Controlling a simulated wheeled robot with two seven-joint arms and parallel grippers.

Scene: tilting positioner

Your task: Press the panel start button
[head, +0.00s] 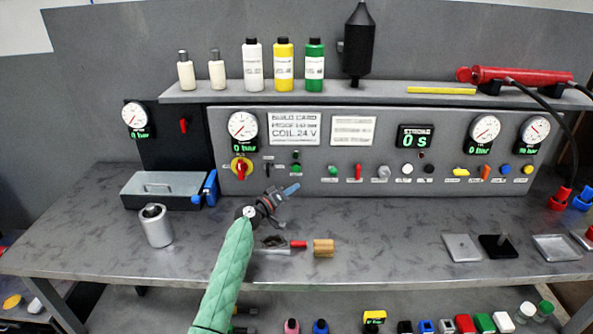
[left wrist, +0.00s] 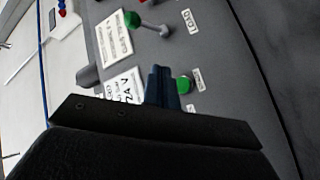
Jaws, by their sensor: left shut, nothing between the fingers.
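The grey control panel (head: 370,185) stands at the back of the bench. It has a green button (head: 296,168) below the COIL 24 V plate and another green button (head: 333,170) to its right. I cannot read which label marks start. My left gripper (head: 291,189) is shut and empty, its blue fingertips in front of the panel just below the left green button. In the left wrist view the shut fingers (left wrist: 162,88) partly cover a green button (left wrist: 186,85); contact cannot be told. A second green part (left wrist: 132,20) shows farther up. My right gripper is not in view.
A red-and-yellow rotary switch (head: 241,168) is left of the fingers; a red lever (head: 358,172) is to the right. A wooden block (head: 323,248) and a metal cup (head: 155,226) stand on the bench (head: 400,225).

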